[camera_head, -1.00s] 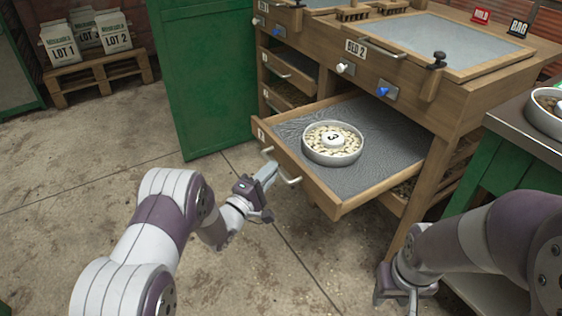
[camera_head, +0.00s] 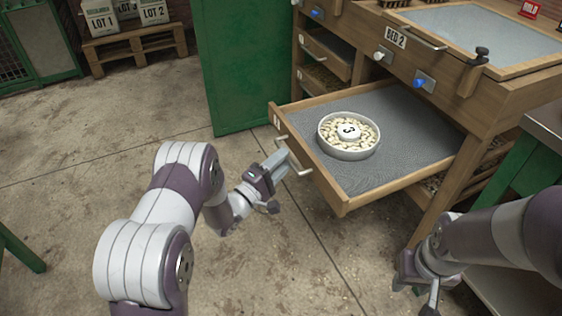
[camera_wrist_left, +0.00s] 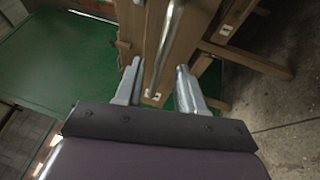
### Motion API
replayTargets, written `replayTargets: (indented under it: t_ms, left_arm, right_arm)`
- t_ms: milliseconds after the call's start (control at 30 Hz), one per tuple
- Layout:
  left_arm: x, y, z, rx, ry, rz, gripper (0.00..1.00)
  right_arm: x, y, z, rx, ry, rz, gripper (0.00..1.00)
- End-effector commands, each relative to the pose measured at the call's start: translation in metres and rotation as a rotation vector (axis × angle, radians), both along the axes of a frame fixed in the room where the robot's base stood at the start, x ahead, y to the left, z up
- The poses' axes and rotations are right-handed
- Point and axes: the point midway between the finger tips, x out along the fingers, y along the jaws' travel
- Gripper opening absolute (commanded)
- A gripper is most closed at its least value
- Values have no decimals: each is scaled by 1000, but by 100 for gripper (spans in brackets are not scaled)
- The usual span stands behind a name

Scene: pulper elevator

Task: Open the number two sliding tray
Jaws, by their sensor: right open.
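The sliding tray (camera_head: 392,182) is wooden with a grey mesh bottom and is pulled well out of the cabinet. The small number label on its front is too unclear to read. A metal bar handle (camera_head: 294,158) is on its front. My left gripper (camera_head: 280,163) is at this handle. In the left wrist view, the fingers (camera_wrist_left: 158,88) stand apart with the handle bar (camera_wrist_left: 170,40) running between them; I see no firm closure on it. A round white dish (camera_head: 347,152) of pale beans, marked 3, sits on the tray. My right gripper (camera_head: 430,299) is low, open, partly cut off.
The wooden cabinet (camera_head: 450,95) carries a "BED 2" label, knobs and other trays. A green panel (camera_head: 240,70) stands left of the tray. A green-legged table (camera_head: 520,175) is at right, near my right arm. Floor in front is clear.

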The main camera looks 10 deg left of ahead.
Motion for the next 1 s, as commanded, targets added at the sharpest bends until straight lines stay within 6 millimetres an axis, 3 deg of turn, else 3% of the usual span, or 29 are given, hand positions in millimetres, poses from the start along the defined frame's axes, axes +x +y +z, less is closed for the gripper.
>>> replayTargets:
  t_ms: [333,733,1000]
  left_arm:
    - [-6,5,1,0,-1,2,38]
    - [-89,55,-16,-2,1,6,38]
    - [-107,65,-22,-1,-2,1,38]
  right_arm:
    - [0,0,5,0,0,0,43]
    - [0,0,33,0,0,0,43]
    - [0,0,35,0,0,0,43]
